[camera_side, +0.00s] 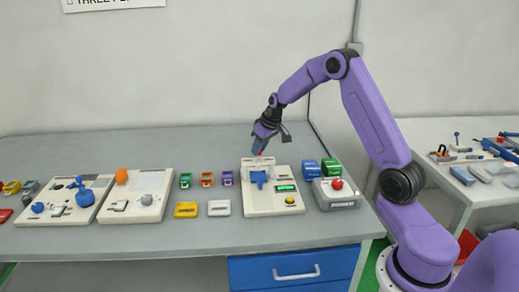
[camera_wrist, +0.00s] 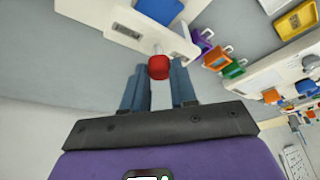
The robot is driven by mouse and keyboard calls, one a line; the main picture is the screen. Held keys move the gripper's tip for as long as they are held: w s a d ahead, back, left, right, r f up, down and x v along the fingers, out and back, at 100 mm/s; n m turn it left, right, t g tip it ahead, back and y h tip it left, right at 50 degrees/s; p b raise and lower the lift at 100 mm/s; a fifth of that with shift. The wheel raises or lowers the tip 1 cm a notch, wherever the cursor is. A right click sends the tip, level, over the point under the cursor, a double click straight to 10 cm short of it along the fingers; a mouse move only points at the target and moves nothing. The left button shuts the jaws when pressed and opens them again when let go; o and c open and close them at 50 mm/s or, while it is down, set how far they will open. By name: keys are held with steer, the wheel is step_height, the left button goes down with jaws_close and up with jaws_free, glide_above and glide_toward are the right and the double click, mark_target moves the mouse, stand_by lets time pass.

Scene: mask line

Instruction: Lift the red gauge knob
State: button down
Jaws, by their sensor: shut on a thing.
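The red gauge knob (camera_wrist: 158,67) shows in the wrist view as a small red cylinder between my blue fingertips, with a thin pale stem at its far end. My gripper (camera_wrist: 160,72) is shut on it. In the side view my gripper (camera_side: 259,148) points down above the back of the white fixture (camera_side: 275,208).
A grey box with a red button (camera_side: 337,184) stands right of the fixture, near blue and green blocks (camera_side: 311,169). Small green, orange and purple pieces (camera_side: 207,179) stand left. White panels (camera_side: 137,196) lie farther left. The table behind is clear.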

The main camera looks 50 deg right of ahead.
steer(key=c, duration=0.9)
jaws_free()
steer(key=shift+r, duration=0.2)
steer(key=v, duration=1.7)
steer(key=shift+s+r, duration=0.15)
steer(key=s+a+f+n+g+y, duration=0.1)
steer(key=s+a+n, duration=0.1)
steer(key=s+a, duration=0.35)
steer(key=s+a+f+n, duration=0.1)
steer(key=s+a+n, duration=0.15)
steer(key=a, duration=0.65)
steer(key=s+a+f+n+g+y, duration=0.1)
steer(key=s+a, duration=0.3)
steer(key=a, duration=0.4)
steer(key=s+a+f+n, duration=0.1)
steer(key=s+f+n, duration=0.1)
steer(key=s, duration=0.5)
steer(key=s+a+f+n+g+h, duration=0.1)
steer(key=s+f+n, duration=0.1)
steer(key=s, duration=0.6)
steer(key=s+a+f+n+g, duration=0.1)
steer(key=s+f+n, duration=0.1)
steer(key=s, duration=0.6)
steer(key=shift+a+n+h, duration=0.15)
steer(key=shift+n+h, duration=0.15)
steer(key=shift+n, duration=0.25)
